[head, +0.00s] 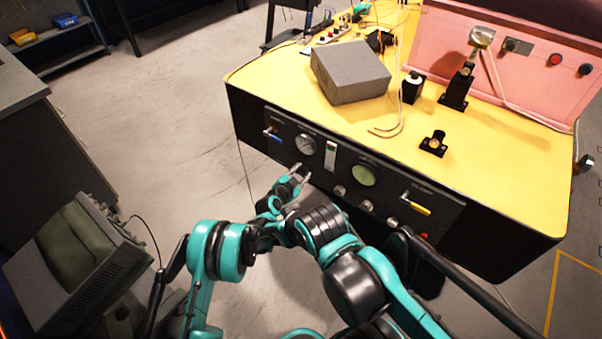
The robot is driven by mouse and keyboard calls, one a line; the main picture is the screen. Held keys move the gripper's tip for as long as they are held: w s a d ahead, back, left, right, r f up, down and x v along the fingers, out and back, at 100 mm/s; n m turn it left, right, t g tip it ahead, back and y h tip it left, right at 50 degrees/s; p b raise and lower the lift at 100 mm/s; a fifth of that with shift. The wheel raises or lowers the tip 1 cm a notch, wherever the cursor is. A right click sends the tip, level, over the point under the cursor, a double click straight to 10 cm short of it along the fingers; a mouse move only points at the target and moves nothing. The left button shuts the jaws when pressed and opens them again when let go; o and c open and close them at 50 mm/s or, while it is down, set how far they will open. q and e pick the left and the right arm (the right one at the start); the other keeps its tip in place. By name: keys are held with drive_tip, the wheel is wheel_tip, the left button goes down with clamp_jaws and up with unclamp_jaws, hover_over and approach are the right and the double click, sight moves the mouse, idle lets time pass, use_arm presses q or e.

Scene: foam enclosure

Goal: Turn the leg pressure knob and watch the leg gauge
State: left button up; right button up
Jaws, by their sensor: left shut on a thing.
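A black control panel (318,170) runs along the front of the yellow-topped bench. Small silver knobs (366,206) sit in a row below the green gauge. The panel lettering is too small to read, so I cannot tell which is the leg gauge. My left gripper (301,174) is at the panel's lower edge, below the white gauge. It is shut on a small knob, mostly hidden by the fingers. My right gripper is not in view.
A grey block (350,72) and black fixtures (457,90) stand on the yellow bench top (480,140). A yellow-handled valve (416,207) is at the panel's right. A pink panel (440,40) stands behind. Open floor (170,100) lies left of the bench.

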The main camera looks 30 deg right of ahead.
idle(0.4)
use_arm(q)
drive_tip(key=o, duration=1.2)
drive_tip(key=shift+c, duration=0.2)
drive_tip(key=v, duration=1.2)
